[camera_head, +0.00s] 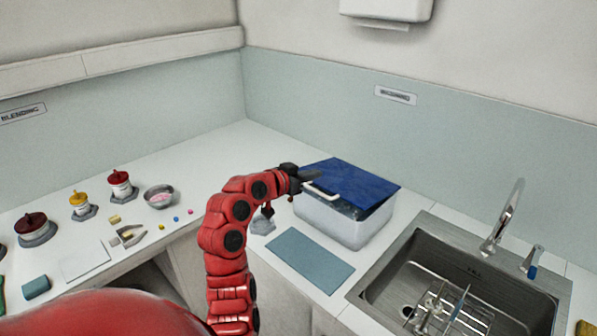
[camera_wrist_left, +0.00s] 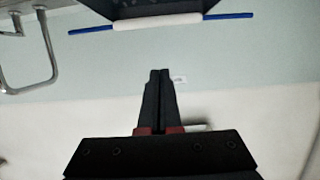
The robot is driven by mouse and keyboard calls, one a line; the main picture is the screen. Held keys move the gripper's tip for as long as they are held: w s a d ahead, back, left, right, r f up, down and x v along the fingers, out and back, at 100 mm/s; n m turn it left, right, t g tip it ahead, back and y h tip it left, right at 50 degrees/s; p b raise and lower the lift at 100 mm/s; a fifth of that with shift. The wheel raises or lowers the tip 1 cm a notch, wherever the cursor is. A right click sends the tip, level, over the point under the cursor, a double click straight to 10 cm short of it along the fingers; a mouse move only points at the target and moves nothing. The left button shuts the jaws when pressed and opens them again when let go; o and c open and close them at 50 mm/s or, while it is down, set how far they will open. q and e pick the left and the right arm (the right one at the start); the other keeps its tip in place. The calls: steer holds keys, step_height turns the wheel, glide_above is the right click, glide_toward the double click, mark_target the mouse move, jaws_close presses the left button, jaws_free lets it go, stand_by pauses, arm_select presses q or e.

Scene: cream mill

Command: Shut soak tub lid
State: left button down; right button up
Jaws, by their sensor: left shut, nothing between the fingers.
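The soak tub (camera_head: 340,226) is a pale grey-white box on the counter, left of the sink. Its blue lid (camera_head: 350,178) lies over it at a tilt, and a dark gap shows between the lid and the front rim. A white handle (camera_head: 328,192) is on the lid's front edge. My left gripper (camera_head: 308,175) is shut and empty at the lid's left side, by the handle; contact cannot be told. In the left wrist view, its closed fingers (camera_wrist_left: 160,72) point toward the wall, with the lid edge (camera_wrist_left: 230,16) and white handle (camera_wrist_left: 158,21) beyond. My right gripper is not in view.
A blue-grey mat (camera_head: 309,260) lies in front of the tub. The metal sink (camera_head: 450,285), with a rack and tap (camera_head: 503,220), is to the right. Jars, a small bowl (camera_head: 159,196) and small pieces stand on the left counter. The wall is close behind the tub.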

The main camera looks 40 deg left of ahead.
arm_select(q)
steer(key=shift+w+f+p, duration=0.15)
steer(key=shift+f+p, duration=0.5)
steer(key=shift+f, duration=1.4)
steer(key=shift+f, duration=0.1)
step_height(320, 180, down, 7)
steer(key=s+t+b, duration=0.1)
steer(key=t+b, duration=0.1)
steer(key=b, duration=1.1)
steer(key=shift+s+f+t+b, duration=0.15)
steer(key=shift+f+t+b, duration=0.05)
steer(key=shift+t+b, duration=0.2)
